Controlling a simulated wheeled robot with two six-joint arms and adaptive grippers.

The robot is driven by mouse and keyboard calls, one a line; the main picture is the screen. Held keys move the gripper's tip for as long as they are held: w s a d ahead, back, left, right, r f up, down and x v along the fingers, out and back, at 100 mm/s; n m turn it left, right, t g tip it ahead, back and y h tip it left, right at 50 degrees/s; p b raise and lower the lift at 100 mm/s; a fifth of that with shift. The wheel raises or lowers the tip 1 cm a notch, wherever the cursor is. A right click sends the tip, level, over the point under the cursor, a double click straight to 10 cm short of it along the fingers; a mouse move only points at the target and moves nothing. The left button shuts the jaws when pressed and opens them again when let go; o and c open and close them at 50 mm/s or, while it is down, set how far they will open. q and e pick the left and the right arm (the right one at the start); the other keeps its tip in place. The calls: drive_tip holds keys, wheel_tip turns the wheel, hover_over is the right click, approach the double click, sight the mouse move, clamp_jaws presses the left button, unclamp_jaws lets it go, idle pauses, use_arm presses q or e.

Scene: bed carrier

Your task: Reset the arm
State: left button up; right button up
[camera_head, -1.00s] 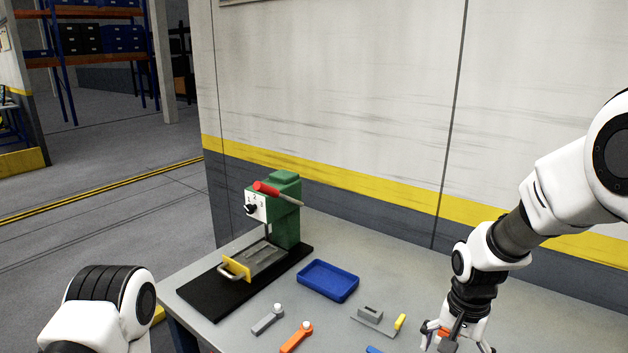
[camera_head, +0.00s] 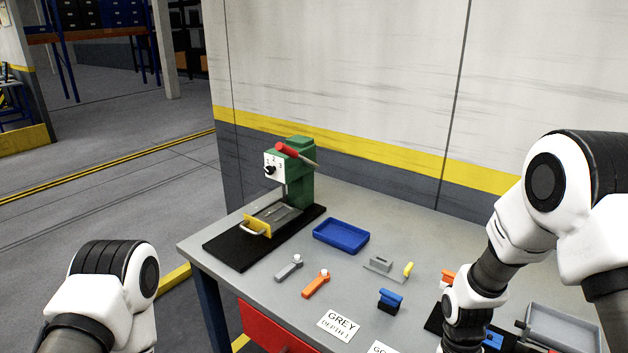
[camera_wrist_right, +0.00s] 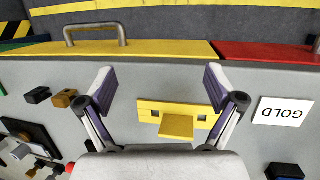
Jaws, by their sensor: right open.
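My right arm (camera_head: 495,262) comes in from the right in the head view, bent down over the table's right side. Its gripper is out of that view below the frame. In the right wrist view the right gripper (camera_wrist_right: 160,85) has its two fingers wide apart, with nothing held. A yellow plate with dark holes and a yellow block (camera_wrist_right: 178,127) shows beyond and between the fingers. My left arm (camera_head: 115,290) shows at lower left in the head view, but its gripper is out of view.
The grey table (camera_head: 225,287) carries a green press (camera_head: 300,180) with a red handle, a blue tray (camera_head: 341,235), a grey lever (camera_head: 288,267), an orange lever (camera_head: 315,284), a blue part (camera_head: 390,299) and a grey bin (camera_head: 560,325). A GREY card (camera_head: 339,325) lies near the front edge.

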drive_tip(key=s+f+n, duration=0.2)
drive_tip(key=s+f, duration=0.6)
drive_tip(key=s, duration=0.3)
drive_tip(key=s+f+n, duration=0.2)
drive_tip(key=s+f, duration=0.5)
drive_tip(key=s, duration=0.4)
drive_tip(key=w+n+t, duration=0.1)
drive_tip(key=w, duration=0.1)
drive_tip(key=w+n+t, duration=0.2)
drive_tip(key=shift+w, duration=0.3)
drive_tip(key=shift+s+r, duration=0.1)
